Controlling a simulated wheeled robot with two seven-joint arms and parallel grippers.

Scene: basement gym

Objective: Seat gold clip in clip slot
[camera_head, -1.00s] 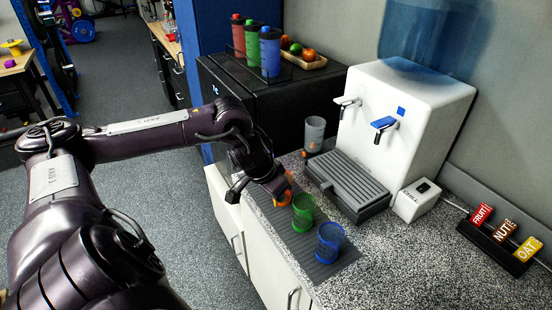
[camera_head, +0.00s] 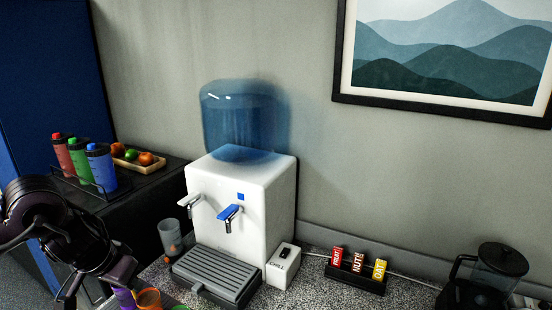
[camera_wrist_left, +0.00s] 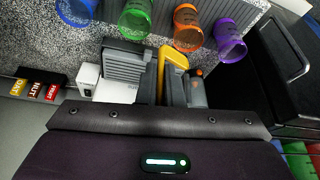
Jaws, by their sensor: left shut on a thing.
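The gold clip (camera_wrist_left: 174,58), a yellow hooked bar, shows in the left wrist view between the dark fingers of my left gripper (camera_wrist_left: 166,84). The gripper is shut on it. The hooked end points toward the cups and looks free of contact, though its height is hard to tell. In the head view my left gripper (camera_head: 88,297) is at the bottom left, partly cut off, near the purple cup; the clip cannot be made out there. I cannot pick out the clip slot in either view. My right gripper is not in view.
A water dispenser (camera_head: 262,205) with a grey drip tray (camera_head: 215,272) stands on the counter. A grey tumbler (camera_head: 170,238) is left of it. Purple (camera_wrist_left: 230,42), orange (camera_wrist_left: 187,30), green (camera_wrist_left: 134,20) and blue cups (camera_wrist_left: 76,10) stand in a row. A snack-bar rack (camera_head: 356,279) is right.

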